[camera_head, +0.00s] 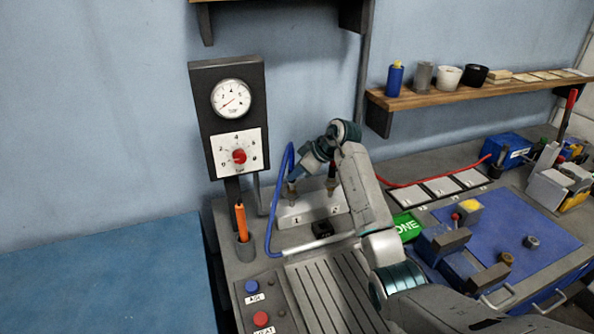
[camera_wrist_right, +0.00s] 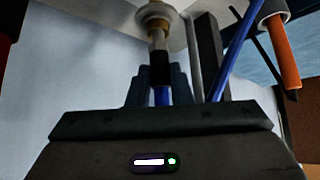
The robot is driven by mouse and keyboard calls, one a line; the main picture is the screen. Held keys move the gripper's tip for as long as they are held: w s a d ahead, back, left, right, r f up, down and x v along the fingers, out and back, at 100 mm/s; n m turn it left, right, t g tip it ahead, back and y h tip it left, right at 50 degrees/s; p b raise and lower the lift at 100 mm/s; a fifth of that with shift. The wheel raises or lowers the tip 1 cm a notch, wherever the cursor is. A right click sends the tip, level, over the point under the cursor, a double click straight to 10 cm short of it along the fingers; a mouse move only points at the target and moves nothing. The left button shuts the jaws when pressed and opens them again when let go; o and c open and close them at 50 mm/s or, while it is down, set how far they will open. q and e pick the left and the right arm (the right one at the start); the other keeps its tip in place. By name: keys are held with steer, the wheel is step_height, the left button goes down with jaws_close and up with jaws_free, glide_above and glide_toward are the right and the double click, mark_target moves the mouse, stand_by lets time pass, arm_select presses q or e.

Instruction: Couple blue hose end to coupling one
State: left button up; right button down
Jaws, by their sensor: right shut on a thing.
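The grey coupling block (camera_head: 311,211) stands on the bench with labels 1 and 2. Coupling one (camera_head: 292,198) is a brass fitting above label 1; coupling two (camera_head: 331,184) is to its right. My right gripper (camera_head: 294,174) is over coupling one, shut on the blue hose end. In the right wrist view, which looks upside down, the fingers (camera_wrist_right: 160,92) hold the black-sleeved hose end (camera_wrist_right: 160,68) in line with brass coupling one (camera_wrist_right: 157,22). They appear to meet; I cannot tell whether they are locked. The blue hose (camera_head: 272,222) loops down left of the block. My left gripper is not seen.
A gauge panel (camera_head: 228,80) with a red-knobbed dial stands behind left. An orange marker (camera_head: 240,218) stands in a grey cup left of the hose. A red hose (camera_head: 405,185) lies behind right. Blue and red buttons (camera_head: 261,319) are at the front.

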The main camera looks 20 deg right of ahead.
steer(key=shift+f, duration=0.85)
stand_by(0.5)
steer(key=c, duration=0.9)
jaws_free()
steer(key=shift+s+d+r+p, duration=0.2)
steer(key=shift+d+r+p, duration=0.1)
steer(key=shift+r+p, duration=0.4)
steer(key=p+v, duration=0.5)
steer(key=p, duration=0.1)
steer(key=shift+s+d, duration=0.25)
